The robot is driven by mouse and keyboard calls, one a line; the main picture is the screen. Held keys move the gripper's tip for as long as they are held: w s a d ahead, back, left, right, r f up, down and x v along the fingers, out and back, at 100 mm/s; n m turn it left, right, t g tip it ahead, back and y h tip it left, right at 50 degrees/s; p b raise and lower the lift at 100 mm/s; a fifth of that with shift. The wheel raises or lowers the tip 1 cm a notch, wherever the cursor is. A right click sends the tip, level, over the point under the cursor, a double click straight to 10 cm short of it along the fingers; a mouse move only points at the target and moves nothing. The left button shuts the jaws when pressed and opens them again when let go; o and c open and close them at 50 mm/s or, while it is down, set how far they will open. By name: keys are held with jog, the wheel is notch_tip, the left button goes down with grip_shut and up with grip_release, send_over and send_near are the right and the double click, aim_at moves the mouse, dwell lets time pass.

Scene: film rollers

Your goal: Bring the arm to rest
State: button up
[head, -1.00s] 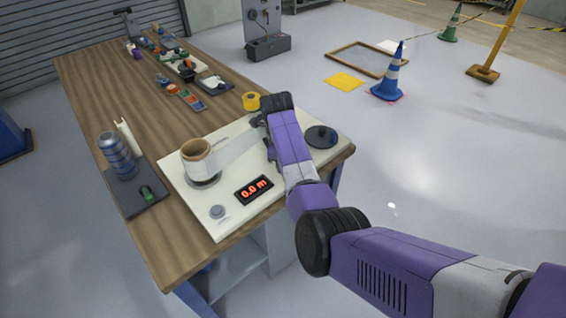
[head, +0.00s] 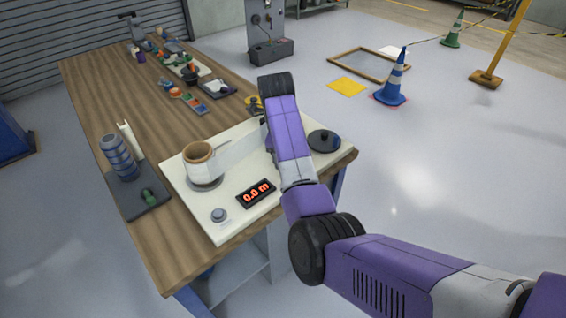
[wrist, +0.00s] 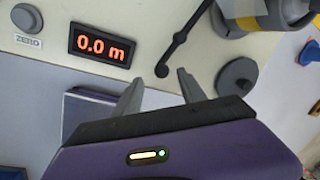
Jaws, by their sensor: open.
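My arm (head: 287,135), purple and grey with black joints, reaches from the lower right over the front right part of the workbench. My gripper is hidden behind my arm in the head view. The display also shows in the wrist view (wrist: 101,45). I cannot tell the exact height of the fingers above the panel.
A roller with a brown rim (head: 198,152) and a pale strip stand on the panel, close to my arm. A black disc (head: 323,140) lies right of it. A dark tray (head: 140,200) holds a blue roll.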

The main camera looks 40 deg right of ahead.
jog(key=shift+s+a+r, duration=0.1)
jog(key=shift+r, duration=0.35)
dwell(0.3)
